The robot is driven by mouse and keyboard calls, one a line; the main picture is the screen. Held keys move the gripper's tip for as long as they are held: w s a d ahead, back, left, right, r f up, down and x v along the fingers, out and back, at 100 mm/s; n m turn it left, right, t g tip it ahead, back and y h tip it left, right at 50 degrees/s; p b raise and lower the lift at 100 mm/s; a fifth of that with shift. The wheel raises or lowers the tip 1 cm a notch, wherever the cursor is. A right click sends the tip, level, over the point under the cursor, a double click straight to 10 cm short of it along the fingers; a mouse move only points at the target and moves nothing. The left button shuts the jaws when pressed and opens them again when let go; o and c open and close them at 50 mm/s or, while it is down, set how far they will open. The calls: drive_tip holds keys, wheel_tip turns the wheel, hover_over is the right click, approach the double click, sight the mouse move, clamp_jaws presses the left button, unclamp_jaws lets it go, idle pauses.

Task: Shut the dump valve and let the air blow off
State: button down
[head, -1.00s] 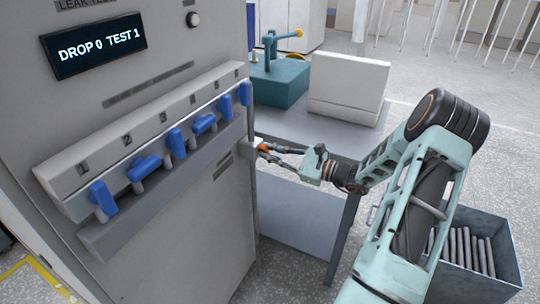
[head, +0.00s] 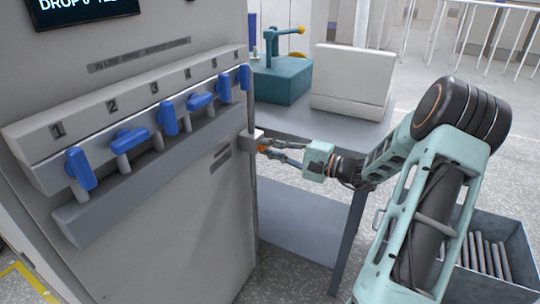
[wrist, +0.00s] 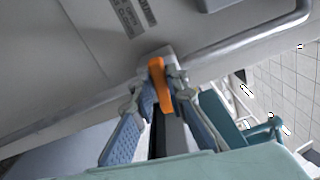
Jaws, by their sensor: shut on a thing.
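The dump valve shows as a small orange lever (head: 263,149) on a light block at the right edge of the grey cabinet's front. In the wrist view the orange lever (wrist: 157,80) stands between my two fingers, in front of a pale mount. My gripper (head: 267,148) reaches in from the right and is shut on the lever; its fingers (wrist: 160,100) lie on either side of it. The lever's lower part is partly hidden by the fingers. The dark display (head: 82,10) is cut off by the top edge and its text is only partly readable.
Several blue valve handles (head: 130,139) line a numbered grey rail left of my gripper; some stand upright, others lie across. A table (head: 330,130) behind my arm carries a teal fixture (head: 278,80) and a white box (head: 352,80). A bin of grey rods (head: 500,225) stands at lower right.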

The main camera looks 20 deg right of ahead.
drive_tip(key=shift+f+n+b, duration=0.2)
drive_tip(key=shift+n+b, duration=0.55)
drive_tip(key=shift+n, duration=0.05)
drive_tip(key=c, duration=1.9)
unclamp_jaws()
drive_tip(key=shift+r, duration=0.1)
drive_tip(key=shift+c, duration=0.2)
drive_tip(key=v, duration=1.2)
